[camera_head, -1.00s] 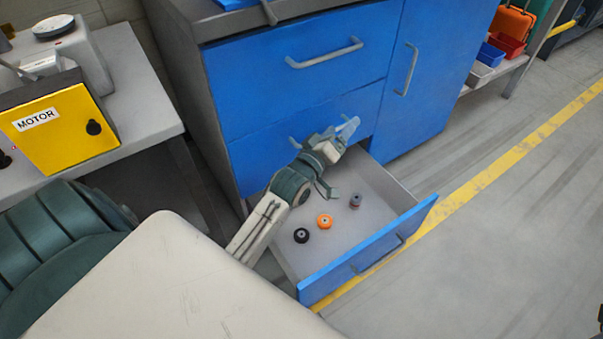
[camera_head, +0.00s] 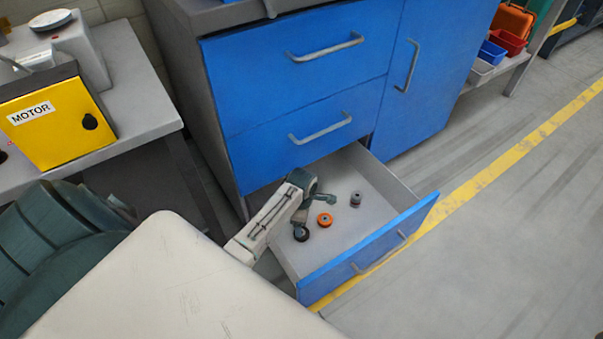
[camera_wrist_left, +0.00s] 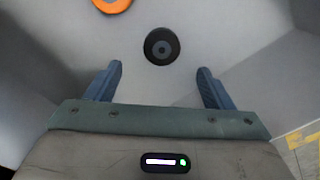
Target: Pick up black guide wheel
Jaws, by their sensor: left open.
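The black guide wheel (camera_head: 301,234) lies on the floor of the open drawer (camera_head: 350,267), toward its left side. In the left wrist view the black guide wheel (camera_wrist_left: 162,46) lies ahead of the fingertips, roughly centred between them. My left gripper (camera_wrist_left: 160,73) is open and empty, its two blue fingers apart. My right gripper is not in view.
An orange wheel (camera_head: 324,220) lies close to the black one, and a grey wheel (camera_head: 355,199) lies farther back. The drawer walls enclose the space. The blue cabinet (camera_head: 300,70) rises behind, and a table with a yellow motor box (camera_head: 58,122) stands left.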

